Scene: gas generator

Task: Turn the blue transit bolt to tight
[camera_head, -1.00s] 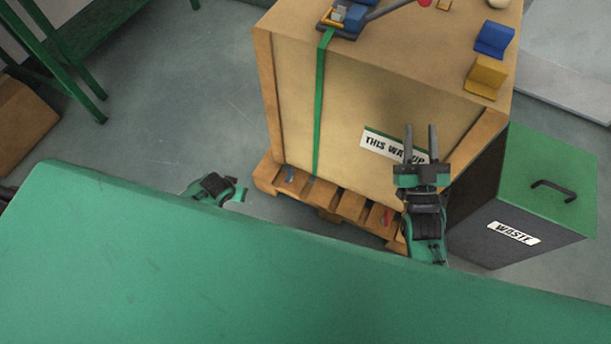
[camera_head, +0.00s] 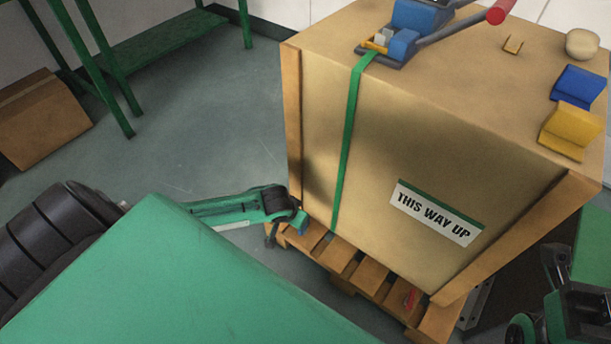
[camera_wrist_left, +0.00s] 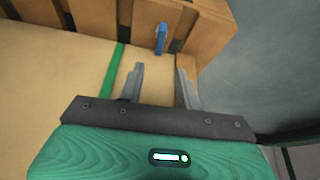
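The blue transit bolt (camera_wrist_left: 161,38) shows in the left wrist view as a small blue handle at the slatted wooden pallet. In the head view a blue piece (camera_head: 302,223) shows at the pallet's left front corner, partly covered by my left gripper (camera_head: 285,222). In the wrist view my left gripper (camera_wrist_left: 160,84) is open, its two grey fingers apart with nothing between them. The bolt lies beyond the fingertips, apart from them. My right gripper (camera_head: 562,268) is at the lower right of the head view, partly cut off; its opening is unclear.
A large crate (camera_head: 400,150) marked THIS WAY UP stands on the pallet (camera_head: 366,277), with a green strap (camera_head: 347,150) down its front. Open floor (camera_head: 200,130) lies left. A green bench (camera_head: 165,40) stands behind.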

